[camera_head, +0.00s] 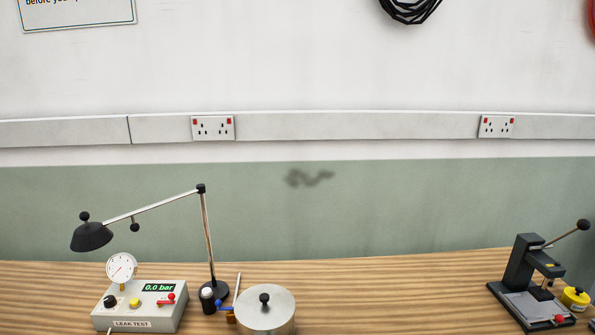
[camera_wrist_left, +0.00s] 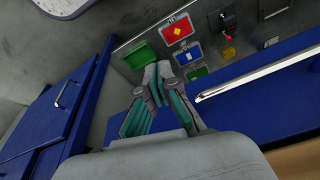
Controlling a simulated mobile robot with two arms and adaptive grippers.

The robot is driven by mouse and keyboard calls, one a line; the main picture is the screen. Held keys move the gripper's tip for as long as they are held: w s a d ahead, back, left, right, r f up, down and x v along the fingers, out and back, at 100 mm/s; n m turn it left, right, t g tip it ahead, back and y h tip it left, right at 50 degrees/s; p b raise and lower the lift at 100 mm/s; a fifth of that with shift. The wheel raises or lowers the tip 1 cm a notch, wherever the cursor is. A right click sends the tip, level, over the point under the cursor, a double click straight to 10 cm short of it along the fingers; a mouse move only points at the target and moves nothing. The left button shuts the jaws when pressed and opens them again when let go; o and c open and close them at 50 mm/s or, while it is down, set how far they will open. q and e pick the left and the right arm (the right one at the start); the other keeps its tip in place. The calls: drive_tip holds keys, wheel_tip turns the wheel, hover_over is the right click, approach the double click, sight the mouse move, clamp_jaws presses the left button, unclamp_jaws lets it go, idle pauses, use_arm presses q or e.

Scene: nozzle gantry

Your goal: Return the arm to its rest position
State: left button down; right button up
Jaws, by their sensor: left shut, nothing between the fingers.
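My left gripper (camera_wrist_left: 160,105) shows in the left wrist view, with grey finger links and teal pads. It is shut with nothing between its fingers. It is in front of blue cabinet fronts and touches nothing that I can see. Neither arm shows in the head view, and my right gripper is in no view.
In the head view, a leak test box (camera_head: 140,305), lamp (camera_head: 92,237), metal pot (camera_head: 265,312) and lever press (camera_head: 530,275) stand on the wooden bench (camera_head: 400,290).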

use_arm(q)
drive_tip(key=s+a+f+g+b, duration=0.15)
drive_tip(key=s+f, duration=0.25)
drive_tip(key=f, duration=0.7)
drive_tip(key=s+d+f+t+b, duration=0.15)
drive_tip(key=s+f, duration=0.25)
drive_tip(key=f, duration=0.7)
drive_tip(key=s+a+f+g+b, duration=0.1)
drive_tip(key=s+a+f+b, duration=0.2)
drive_tip(key=s+f, duration=0.8)
drive_tip(key=shift+s+a+f+g, duration=0.15)
drive_tip(key=shift+s+f+g, duration=0.1)
drive_tip(key=shift+g, duration=0.15)
